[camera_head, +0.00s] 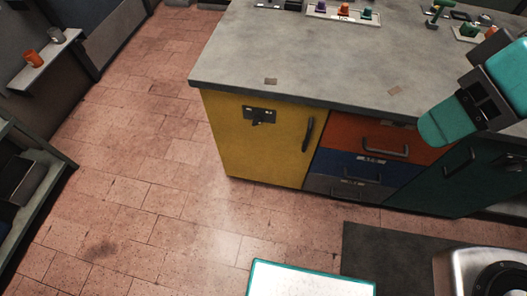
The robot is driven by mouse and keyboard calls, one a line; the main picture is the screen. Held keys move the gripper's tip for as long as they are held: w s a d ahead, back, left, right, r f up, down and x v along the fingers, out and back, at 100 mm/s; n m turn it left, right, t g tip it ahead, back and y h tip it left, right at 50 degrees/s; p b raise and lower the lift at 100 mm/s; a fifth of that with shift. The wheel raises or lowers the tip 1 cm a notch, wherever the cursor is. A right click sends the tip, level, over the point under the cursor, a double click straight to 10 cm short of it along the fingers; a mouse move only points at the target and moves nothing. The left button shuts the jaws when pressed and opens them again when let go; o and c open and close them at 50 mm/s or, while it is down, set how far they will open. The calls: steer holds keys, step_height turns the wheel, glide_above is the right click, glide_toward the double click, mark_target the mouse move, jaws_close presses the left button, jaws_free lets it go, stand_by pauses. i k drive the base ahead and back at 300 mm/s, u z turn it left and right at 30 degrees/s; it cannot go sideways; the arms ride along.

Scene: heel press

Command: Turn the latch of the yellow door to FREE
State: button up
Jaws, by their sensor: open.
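The yellow door (250,155) is the left front of a grey-topped counter and looks closed. Its latch (258,115) is a dark plate near the door's upper middle, with a dark lever or knob at its lower part. Small light marks show on the plate, but they are too small to read, so I cannot tell which setting the latch is at. A dark vertical handle (308,135) stands at the door's right edge. Teal links of my arm show at the right, away from the latch. I cannot make out my gripper's fingers.
The counter top (320,70) overhangs the door. Orange (385,136) and blue (362,167) drawers and a dark green door (460,175) are to its right. Tiled floor (190,215) is clear before the yellow door. A shelf with cups (45,65) stands at far left.

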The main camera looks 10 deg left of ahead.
mark_target(259, 119)
steer(key=z, duration=2.75)
steer(key=k, duration=1.95)
steer(key=u, duration=2.7)
